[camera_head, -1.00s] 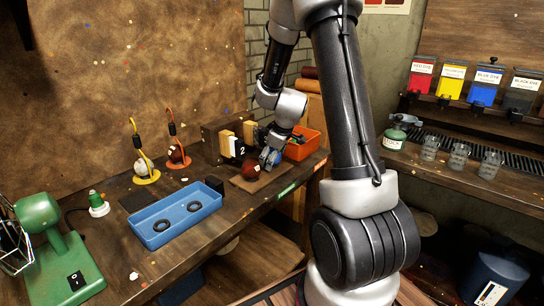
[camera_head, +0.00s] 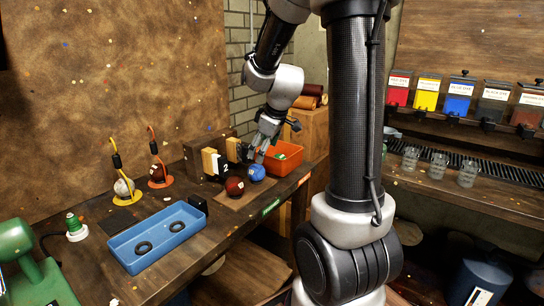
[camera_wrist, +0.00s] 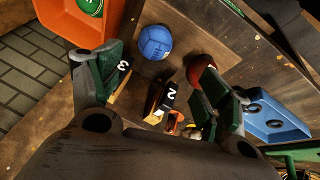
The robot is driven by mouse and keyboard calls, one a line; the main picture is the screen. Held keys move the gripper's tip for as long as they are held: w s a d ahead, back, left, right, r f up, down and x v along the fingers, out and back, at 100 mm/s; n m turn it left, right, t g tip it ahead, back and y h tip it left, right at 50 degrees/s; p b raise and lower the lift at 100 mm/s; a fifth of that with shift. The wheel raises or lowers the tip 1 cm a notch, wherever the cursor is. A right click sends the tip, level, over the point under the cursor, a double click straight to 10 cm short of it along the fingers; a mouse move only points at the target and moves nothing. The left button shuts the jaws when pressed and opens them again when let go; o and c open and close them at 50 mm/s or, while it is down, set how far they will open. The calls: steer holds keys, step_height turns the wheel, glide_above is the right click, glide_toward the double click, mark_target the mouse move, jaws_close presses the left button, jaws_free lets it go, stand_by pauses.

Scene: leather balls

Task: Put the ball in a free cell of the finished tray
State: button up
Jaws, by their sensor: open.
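A blue ball (camera_head: 256,172) and a dark red ball (camera_head: 234,186) sit side by side on a flat brown tray or board (camera_head: 233,203) on the bench. The wrist view also shows the blue ball (camera_wrist: 155,42), the red ball (camera_wrist: 200,69) and the brown surface (camera_wrist: 226,38). My gripper (camera_head: 259,152) is just above and behind the blue ball, apart from it. In the wrist view its green-padded fingers (camera_wrist: 158,78) are spread wide with nothing between them. Cell edges on the brown tray are too small to tell.
A blue tray (camera_head: 120,245) with two black rings lies at left. An orange bin (camera_head: 286,158) stands right of my gripper. Numbered blocks (camera_head: 212,163) stand behind the balls.

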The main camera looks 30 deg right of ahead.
steer(key=s+a+r+m, duration=0.2)
steer(key=s+r, duration=0.1)
steer(key=s, duration=0.5)
steer(key=s+a+r+m, duration=0.2)
steer(key=s+r, duration=0.1)
steer(key=s, duration=0.5)
steer(key=s+a+r+m+g, duration=0.1)
steer(key=s+a+r+m, duration=0.1)
steer(key=s, duration=0.6)
steer(key=shift+s+a+r+m, duration=0.25)
steer(key=shift+s+r+m, duration=0.05)
steer(key=shift+s+r, duration=0.15)
steer(key=shift+w, duration=0.1)
